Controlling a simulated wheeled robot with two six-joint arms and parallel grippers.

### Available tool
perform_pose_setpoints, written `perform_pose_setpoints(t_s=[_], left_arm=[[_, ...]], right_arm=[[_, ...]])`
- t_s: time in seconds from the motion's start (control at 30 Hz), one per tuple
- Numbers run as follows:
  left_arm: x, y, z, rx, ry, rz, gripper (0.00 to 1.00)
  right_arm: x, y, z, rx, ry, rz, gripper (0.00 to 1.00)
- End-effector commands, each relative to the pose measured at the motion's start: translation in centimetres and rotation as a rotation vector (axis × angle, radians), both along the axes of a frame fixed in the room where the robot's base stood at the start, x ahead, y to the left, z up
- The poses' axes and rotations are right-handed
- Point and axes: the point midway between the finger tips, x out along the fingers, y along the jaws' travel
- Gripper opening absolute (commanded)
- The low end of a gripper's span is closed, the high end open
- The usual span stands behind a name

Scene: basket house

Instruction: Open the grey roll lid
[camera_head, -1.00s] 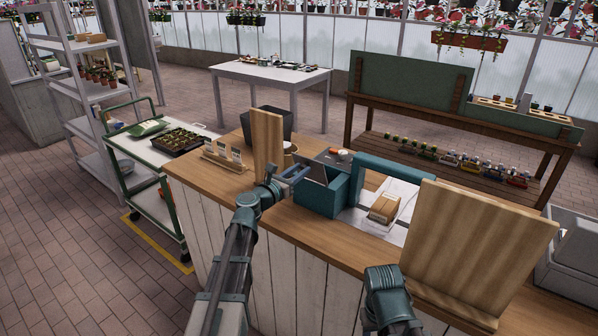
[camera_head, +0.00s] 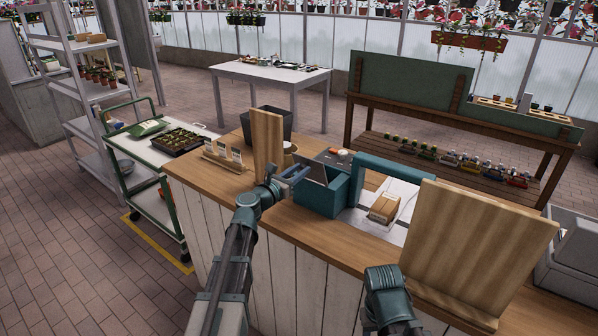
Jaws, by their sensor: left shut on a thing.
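The grey roll lid (camera_head: 313,168) shows as a tilted dark grey panel on a teal box (camera_head: 322,197) on the wooden counter. My left gripper (camera_head: 296,173) reaches in over the counter to the left side of the lid, beside the teal box. Its jaws are shut on what looks like the lid's edge. The exact contact is small and partly hidden. My right arm shows at the bottom right, but its gripper is not visible.
Two upright wooden boards stand on the counter, one behind my left gripper (camera_head: 267,148) and a larger one at right (camera_head: 480,245). A teal frame (camera_head: 397,167) with a small wooden-topped item (camera_head: 384,207) stands right of the box. Card holders (camera_head: 225,158) sit at left.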

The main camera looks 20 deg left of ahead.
Motion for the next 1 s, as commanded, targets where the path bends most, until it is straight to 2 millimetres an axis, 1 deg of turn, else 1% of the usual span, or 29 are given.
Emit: perform_pose_setpoints(t_s=[0.3, 0.53, 0.77, 0.8, 0.93, 0.97, 1.0], left_arm=[[0.1, 0.0, 0.1, 0.0, 0.0, 0.0, 0.0], [1.9, -0.6, 1.8, -0.002, 0.0, -0.001, 0.0], [1.8, -0.6, 1.6, -0.004, -0.001, 0.002, 0.0], [1.8, -0.6, 1.6, -0.004, -0.001, 0.002, 0.35], [1.7, -0.6, 1.6, -0.002, 0.0, 0.001, 0.58], [1.7, -0.6, 1.6, -0.002, 0.0, 0.001, 0.6], [1.7, -0.6, 1.5, -0.002, 0.0, 0.001, 0.6]], right_arm=[[0.0, 0.0, 0.1, 0.0, 0.0, 0.0, 0.5], [0.0, 0.0, 1.8, 0.0, 0.0, 0.0, 0.5], [0.0, 0.0, 1.5, 0.0, 0.0, 0.0, 0.5], [0.0, 0.0, 1.5, 0.0, 0.0, 0.0, 0.5], [0.0, 0.0, 1.5, 0.0, 0.0, 0.0, 0.5], [0.0, 0.0, 1.5, 0.0, 0.0, 0.0, 0.5], [0.0, 0.0, 1.5, 0.0, 0.0, 0.0, 0.5]])
